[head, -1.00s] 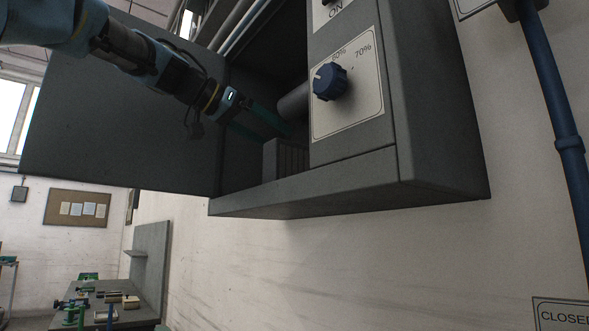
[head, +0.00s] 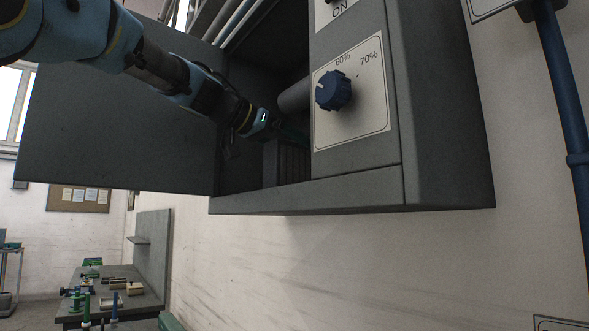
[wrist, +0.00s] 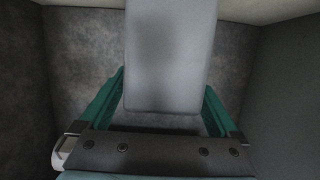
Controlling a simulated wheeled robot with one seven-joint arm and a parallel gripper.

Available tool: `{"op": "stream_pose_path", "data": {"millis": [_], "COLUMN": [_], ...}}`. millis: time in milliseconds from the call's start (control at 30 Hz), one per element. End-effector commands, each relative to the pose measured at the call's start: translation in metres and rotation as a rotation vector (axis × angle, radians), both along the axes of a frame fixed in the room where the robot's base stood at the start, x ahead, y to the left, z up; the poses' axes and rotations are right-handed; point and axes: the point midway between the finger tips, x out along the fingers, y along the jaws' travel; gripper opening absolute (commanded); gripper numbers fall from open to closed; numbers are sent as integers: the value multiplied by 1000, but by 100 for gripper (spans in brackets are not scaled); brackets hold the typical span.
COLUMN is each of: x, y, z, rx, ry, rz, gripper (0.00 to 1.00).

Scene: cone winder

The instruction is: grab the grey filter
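A grey ribbed block (head: 285,163), which looks like the filter, stands on the floor of the open cabinet, left of the dial panel. My gripper (head: 290,134) reaches into the cabinet just above it, its green fingers partly hidden. In the wrist view my gripper (wrist: 166,85) has its two green fingers wide apart. A smooth grey body (wrist: 169,55) there covers the space between the fingers and hides the fingertips. I cannot tell whether it is the block or the dark cylinder, nor whether the fingers touch it.
A dark grey cylinder (head: 294,97) sticks out above the block. The panel with a blue knob (head: 333,90) closes off the right. The cabinet's door (head: 120,120) stands open at left, and the front lip (head: 310,198) runs below.

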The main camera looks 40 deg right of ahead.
Motion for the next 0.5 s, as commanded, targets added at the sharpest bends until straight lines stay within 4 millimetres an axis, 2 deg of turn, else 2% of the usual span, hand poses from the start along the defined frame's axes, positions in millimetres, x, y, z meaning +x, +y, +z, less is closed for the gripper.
{"op": "stream_pose_path", "data": {"millis": [67, 500], "x": [0, 0], "y": [0, 0], "z": [0, 0], "rx": [0, 0], "ry": [0, 0], "rz": [0, 0], "gripper": [86, 37]}}
